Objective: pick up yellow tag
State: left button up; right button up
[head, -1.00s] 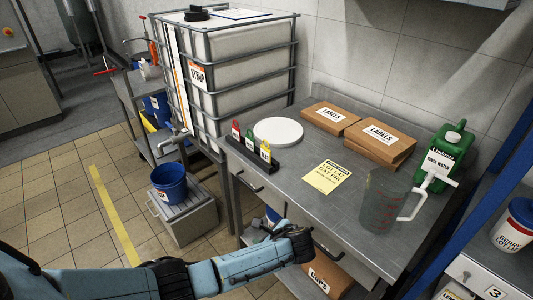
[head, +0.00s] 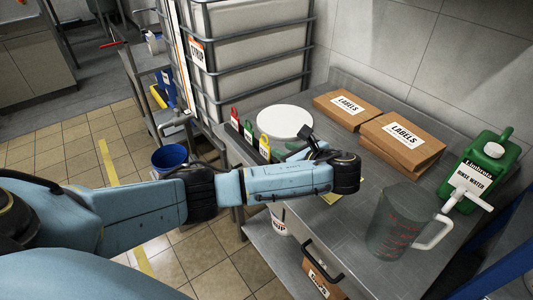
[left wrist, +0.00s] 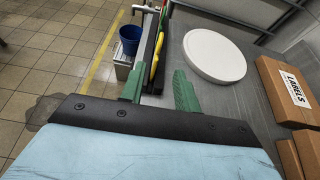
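The yellow tag (head: 264,148) stands upright at the near end of a dark rack (head: 243,143) on the steel counter, in line with a green tag (head: 249,131) and a red tag (head: 234,117). In the left wrist view, the yellow tag (left wrist: 154,68) shows between and beyond the green fingers. My left gripper (left wrist: 158,86) is open and empty. In the head view, my left gripper (head: 292,153) is over the counter, just right of the yellow tag; its fingers are small and partly hidden there. My right gripper is not in view.
A white round disc (head: 284,122) lies behind the rack. Brown label boxes (head: 402,143), a green jug (head: 481,172) and a clear pitcher (head: 400,228) stand to the right. A yellow note (head: 338,196) is partly hidden by my arm. A blue bucket (head: 169,157) is below left.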

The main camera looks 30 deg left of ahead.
aim_at(269, 147)
pick_arm(q)
jog(key=shift+b+x, duration=1.35)
jog(key=shift+x, duration=1.35)
jog(key=a+f, duration=0.2)
jog(key=a, duration=0.1)
jog(key=shift+w+b, duration=0.35)
jog(key=shift+b, duration=0.05)
jog(key=shift+w+a+f, duration=0.15)
jog(key=shift+a, duration=0.3)
jog(key=c, duration=0.6)
grip_shut()
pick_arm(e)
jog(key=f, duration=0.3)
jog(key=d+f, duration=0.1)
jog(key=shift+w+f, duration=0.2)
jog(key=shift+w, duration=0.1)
